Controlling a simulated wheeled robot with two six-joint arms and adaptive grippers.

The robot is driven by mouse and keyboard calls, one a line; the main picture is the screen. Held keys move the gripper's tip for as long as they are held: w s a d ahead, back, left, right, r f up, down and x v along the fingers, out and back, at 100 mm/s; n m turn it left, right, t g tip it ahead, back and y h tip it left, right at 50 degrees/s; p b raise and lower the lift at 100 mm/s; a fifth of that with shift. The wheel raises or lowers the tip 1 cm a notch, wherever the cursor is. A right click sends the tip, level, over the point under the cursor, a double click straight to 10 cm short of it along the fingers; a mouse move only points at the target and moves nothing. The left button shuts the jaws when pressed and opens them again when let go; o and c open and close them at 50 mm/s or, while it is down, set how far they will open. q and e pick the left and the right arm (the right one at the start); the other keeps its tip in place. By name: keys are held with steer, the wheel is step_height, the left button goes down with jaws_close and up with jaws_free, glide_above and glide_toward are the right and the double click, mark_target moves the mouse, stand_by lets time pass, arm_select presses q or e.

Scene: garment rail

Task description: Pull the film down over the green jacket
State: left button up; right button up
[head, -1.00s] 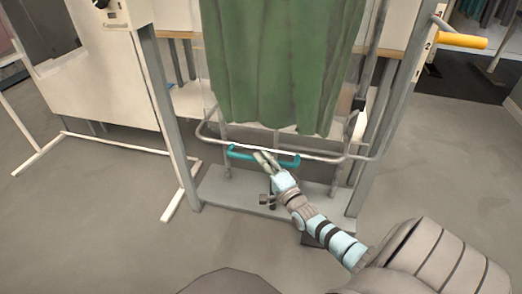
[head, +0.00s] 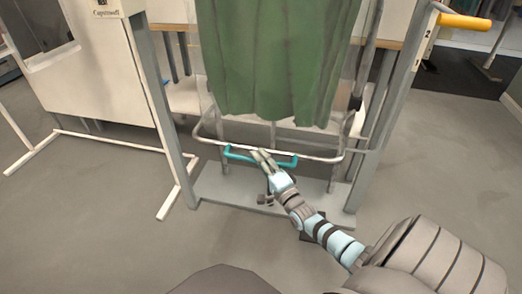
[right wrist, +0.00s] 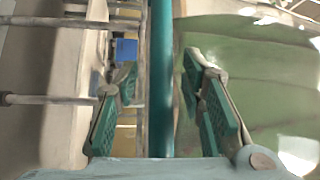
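The green jacket (head: 275,60) hangs at the top middle of the head view. Clear film (head: 300,133) shows faintly below its hem, and shiny reflections lie over the green in the right wrist view (right wrist: 260,85). A teal handle (head: 238,156) hangs under the pale bar (head: 325,157) at the film's lower edge. My right gripper (head: 263,156) is at the handle. In the right wrist view the handle (right wrist: 160,90) runs between its two spread fingers, with a gap visible on each side. My left gripper is out of view.
Grey posts (head: 165,110) flank the jacket, joined by a grey base plate (head: 225,197) on the floor. A white panel (head: 95,75) stands left. A yellow-orange handle (head: 464,21) is at the upper right. The floor in front is clear.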

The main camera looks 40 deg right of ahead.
steer(key=shift+s, duration=0.1)
steer(key=v, duration=1.2)
steer(key=shift+r, duration=0.1)
